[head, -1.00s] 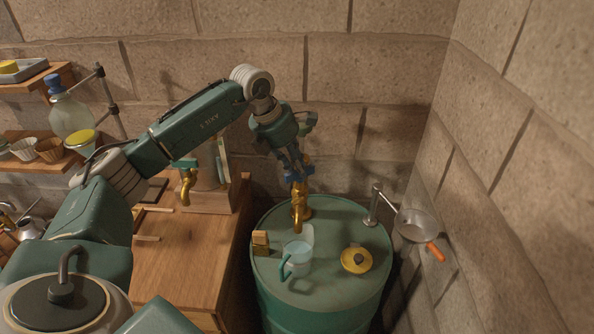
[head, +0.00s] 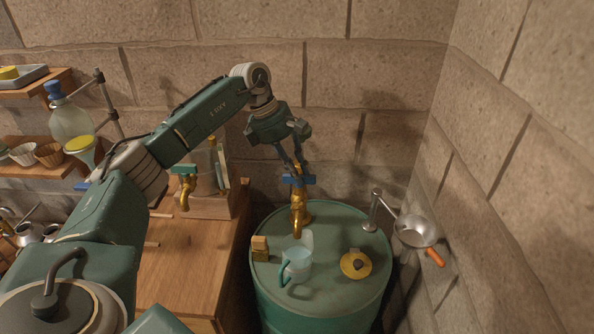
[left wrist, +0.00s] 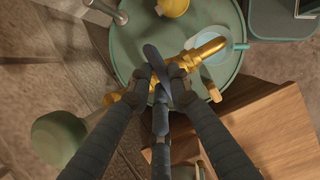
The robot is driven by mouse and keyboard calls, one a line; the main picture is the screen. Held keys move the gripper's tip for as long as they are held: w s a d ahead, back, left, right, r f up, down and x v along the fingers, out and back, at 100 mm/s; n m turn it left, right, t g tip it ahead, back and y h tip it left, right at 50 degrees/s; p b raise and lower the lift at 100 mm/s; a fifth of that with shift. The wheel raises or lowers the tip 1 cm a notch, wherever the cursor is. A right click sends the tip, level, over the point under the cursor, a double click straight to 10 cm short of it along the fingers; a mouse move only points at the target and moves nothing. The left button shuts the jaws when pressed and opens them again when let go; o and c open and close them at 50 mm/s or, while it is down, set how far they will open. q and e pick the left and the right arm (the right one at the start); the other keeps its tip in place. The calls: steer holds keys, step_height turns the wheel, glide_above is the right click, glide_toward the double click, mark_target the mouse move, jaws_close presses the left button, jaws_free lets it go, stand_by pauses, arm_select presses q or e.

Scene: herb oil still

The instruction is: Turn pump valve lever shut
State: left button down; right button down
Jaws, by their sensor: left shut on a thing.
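The brass pump valve (head: 299,214) stands on the green drum (head: 330,287) near the wall, its spout pointing toward the front. Its blue lever (head: 309,180) lies across the top, roughly left to right in the head view. My left gripper (head: 297,173) reaches down from above and is shut on the lever. In the left wrist view the blue lever (left wrist: 153,57) sits between the two dark fingers and crosses the brass pipe (left wrist: 207,47) at a steep angle. The fingers hide part of the lever and valve. My right gripper is not in view.
A metal pan with an orange handle (head: 416,232) hangs at the right. A wooden counter (head: 185,265) adjoins the drum's left.

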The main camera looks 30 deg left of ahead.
arm_select(q)
steer(key=shift+r, duration=0.1)
stand_by(0.3)
steer(key=c, duration=1.6)
jaws_free()
steer(key=v, duration=1.2)
steer(key=shift+a, duration=0.1)
